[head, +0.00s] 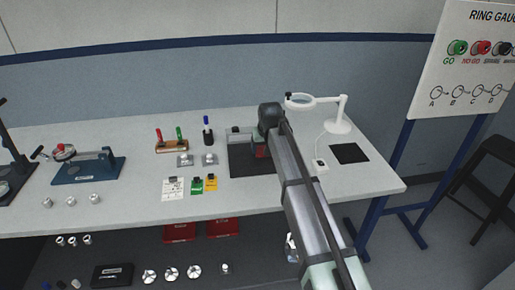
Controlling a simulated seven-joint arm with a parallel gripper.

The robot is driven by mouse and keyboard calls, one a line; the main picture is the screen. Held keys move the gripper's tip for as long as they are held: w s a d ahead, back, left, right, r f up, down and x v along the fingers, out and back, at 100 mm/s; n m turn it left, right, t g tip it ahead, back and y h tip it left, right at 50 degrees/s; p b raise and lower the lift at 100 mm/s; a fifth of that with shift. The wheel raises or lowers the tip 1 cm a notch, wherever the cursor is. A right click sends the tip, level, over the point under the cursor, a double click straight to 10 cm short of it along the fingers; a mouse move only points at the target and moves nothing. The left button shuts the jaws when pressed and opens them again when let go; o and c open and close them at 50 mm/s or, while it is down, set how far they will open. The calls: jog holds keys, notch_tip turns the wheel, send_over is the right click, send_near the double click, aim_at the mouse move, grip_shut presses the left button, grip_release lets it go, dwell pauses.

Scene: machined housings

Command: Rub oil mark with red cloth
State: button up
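My arm reaches up over the table, and its dark end, my gripper (262,138), is over the dark tray or mat (240,165) near the table's middle. The fingers are mostly hidden behind the arm, so I cannot tell whether they are open or shut. A small red patch (260,152) shows just below the arm's end, over the dark tray or mat. It may be the red cloth, but it is too small to tell whether it is held. I cannot make out an oil mark; the arm covers part of that area.
A white magnifier lamp (339,124) stands right of my arm, beside a black square mat (349,153). Left are a pen rack (172,146), a blue-capped marker (207,130), tags (197,186) and a blue fixture (88,168). The table's front strip is mostly clear.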

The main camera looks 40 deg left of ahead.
jog(key=shift+w+d, duration=0.35)
jog(key=shift+d, duration=0.05)
jog(key=shift+w+d+r, duration=0.1)
jog(key=shift+r, duration=3.95)
